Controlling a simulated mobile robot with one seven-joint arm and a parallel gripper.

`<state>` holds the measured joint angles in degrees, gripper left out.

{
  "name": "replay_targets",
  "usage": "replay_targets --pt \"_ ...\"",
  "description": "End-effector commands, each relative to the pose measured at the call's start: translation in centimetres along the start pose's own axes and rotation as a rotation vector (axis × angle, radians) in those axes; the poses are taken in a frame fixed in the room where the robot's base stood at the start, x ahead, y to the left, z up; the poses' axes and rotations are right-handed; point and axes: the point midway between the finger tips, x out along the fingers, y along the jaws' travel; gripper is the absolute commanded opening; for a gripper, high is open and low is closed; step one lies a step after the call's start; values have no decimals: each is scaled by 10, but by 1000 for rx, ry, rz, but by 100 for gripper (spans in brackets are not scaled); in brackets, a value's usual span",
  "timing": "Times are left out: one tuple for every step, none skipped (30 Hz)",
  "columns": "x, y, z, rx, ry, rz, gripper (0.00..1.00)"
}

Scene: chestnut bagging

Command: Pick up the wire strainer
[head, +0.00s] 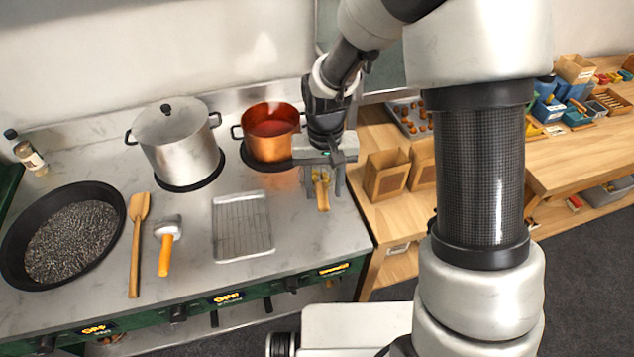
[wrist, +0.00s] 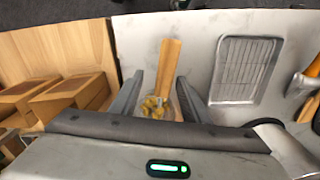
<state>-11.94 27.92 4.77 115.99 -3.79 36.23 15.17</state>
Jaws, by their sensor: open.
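The wire strainer (head: 323,199) lies on the steel worktop to the right of the wire rack, its wooden handle pointing toward the front. In the wrist view, its wooden handle (wrist: 170,58) points up the picture. Its bowl, with yellowish pieces showing in it, lies lower down and is partly hidden by my gripper. My gripper (head: 324,187) is open over the strainer, one finger on each side. In the wrist view, the strainer appears between the two fingers (wrist: 160,92), with gaps on both sides. I cannot tell the exact height of the fingertips above the worktop.
A copper pot (head: 270,131) with red contents stands just behind my gripper. The wire rack (head: 242,227), a mallet-like tool (head: 166,249), a wooden spatula (head: 136,243), a black pan (head: 17,265) and a lidded steel pot (head: 180,150) are leftward. Paper bags (head: 386,175) stand rightward.

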Motion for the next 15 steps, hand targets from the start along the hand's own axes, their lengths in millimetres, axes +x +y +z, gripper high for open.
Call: replay_targets --pt "3 0 0 0 -1 0 42" --pt "5 -1 1 -1 -2 0 42" --pt "10 -2 1 -1 -4 1 42" --pt "14 -2 2 -1 -4 1 42" --pt "18 -3 2 -1 -4 1 42" --pt "25 -5 2 0 -6 1 42" --pt "30 -6 2 0 -5 1 42" --pt "34 -7 2 0 -6 1 42" --pt "40 -6 2 0 -4 1 42" --pt "44 -6 2 0 -3 1 42" --pt "47 -6 2 0 -3 1 42" --pt "50 -6 1 0 -2 1 42" --pt "51 -6 1 0 -1 0 42" --pt "52 -6 1 -1 0 0 42" --pt "53 -6 1 -1 0 0 42"
